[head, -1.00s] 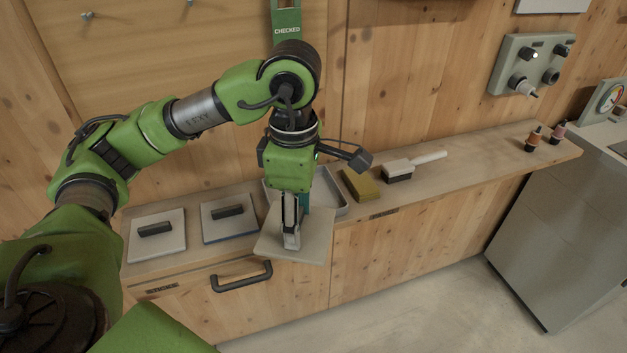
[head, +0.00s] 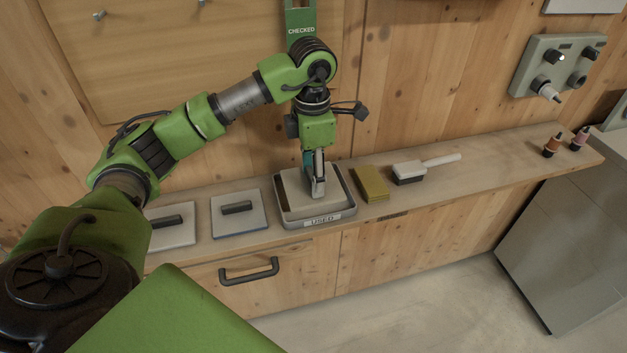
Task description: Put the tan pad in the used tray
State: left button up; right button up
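The tan pad (head: 296,196) is a flat square in the used tray (head: 340,212), inside its rim. The tray is grey, with a label reading "USED" on its front, and stands on the wooden shelf. My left gripper (head: 318,190) points down over the right part of the pad, its fingers at the pad's top. The fingers look close together at the pad, and its handle, if any, is hidden behind them. I cannot tell whether they still grip it. My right gripper is not in view.
Two pale pads with dark handles (head: 236,208) (head: 172,222) lie left of the tray. An olive-yellow block (head: 370,184) and a white-handled brush (head: 410,172) lie to its right. Two small bottles (head: 552,146) stand at the far right. A drawer handle (head: 249,270) is below the shelf.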

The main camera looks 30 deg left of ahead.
pick_arm(q)
jog(key=shift+w+a+f, duration=0.25)
jog(key=shift+w+f, duration=0.1)
jog(key=shift+f, duration=0.15)
jog(key=shift+w+a+f, duration=0.2)
jog(key=shift+w+f, duration=0.15)
jog(key=shift+f, duration=0.1)
jog(key=f+p, duration=0.2)
jog(key=f, duration=0.1)
jog(key=shift+w+a+f, duration=0.1)
jog(key=shift+w, duration=0.1)
jog(key=shift+f, duration=0.2)
jog(key=shift+f, duration=0.25)
jog(key=o, duration=1.1)
jog(key=shift+r, duration=0.1)
jog(key=shift+r, duration=0.1)
